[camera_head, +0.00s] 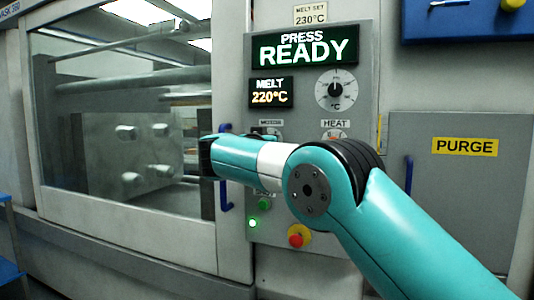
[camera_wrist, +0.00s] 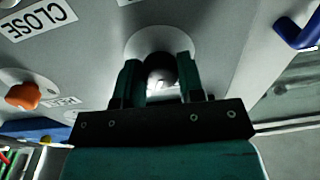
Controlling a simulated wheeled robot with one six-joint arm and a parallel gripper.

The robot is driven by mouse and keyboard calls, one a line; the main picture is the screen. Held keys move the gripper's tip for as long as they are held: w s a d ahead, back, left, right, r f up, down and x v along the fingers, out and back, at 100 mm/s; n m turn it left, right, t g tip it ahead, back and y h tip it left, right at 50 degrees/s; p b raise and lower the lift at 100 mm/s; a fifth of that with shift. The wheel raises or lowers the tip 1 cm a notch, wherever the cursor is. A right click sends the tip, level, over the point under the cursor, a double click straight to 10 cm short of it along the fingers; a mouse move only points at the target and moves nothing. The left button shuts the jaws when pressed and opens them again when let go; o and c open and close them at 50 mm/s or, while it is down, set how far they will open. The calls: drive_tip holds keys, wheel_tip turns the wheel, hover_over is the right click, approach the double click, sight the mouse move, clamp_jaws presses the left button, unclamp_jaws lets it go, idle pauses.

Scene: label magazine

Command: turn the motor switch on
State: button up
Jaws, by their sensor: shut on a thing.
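The motor switch (camera_wrist: 161,68) is a dark knob on a pale round plate, seen in the wrist view. My gripper (camera_wrist: 159,78) has one finger on each side of this knob and is shut on it. The fingers hide the knob's sides, and I cannot tell which way it points. In the head view the top of the motor switch's plate (camera_head: 266,131) shows under a small blurred label. My arm covers the rest of the switch there, and my fingertips are hidden.
The heat knob (camera_wrist: 22,96), orange, is beside the switch. A blue door handle (camera_head: 224,168) stands close to my wrist. Below my arm are a green button (camera_head: 264,204), a lit green lamp (camera_head: 253,223) and a red stop button (camera_head: 299,235). The display (camera_head: 305,47) reads PRESS READY.

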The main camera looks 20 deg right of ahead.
drive_tip(key=shift+m+b, duration=0.35)
drive_tip(key=shift+m, duration=0.25)
drive_tip(key=o, duration=0.9)
drive_tip(key=b+v, duration=0.5)
drive_tip(key=v, duration=1.2)
drive_tip(key=shift+a, duration=0.25)
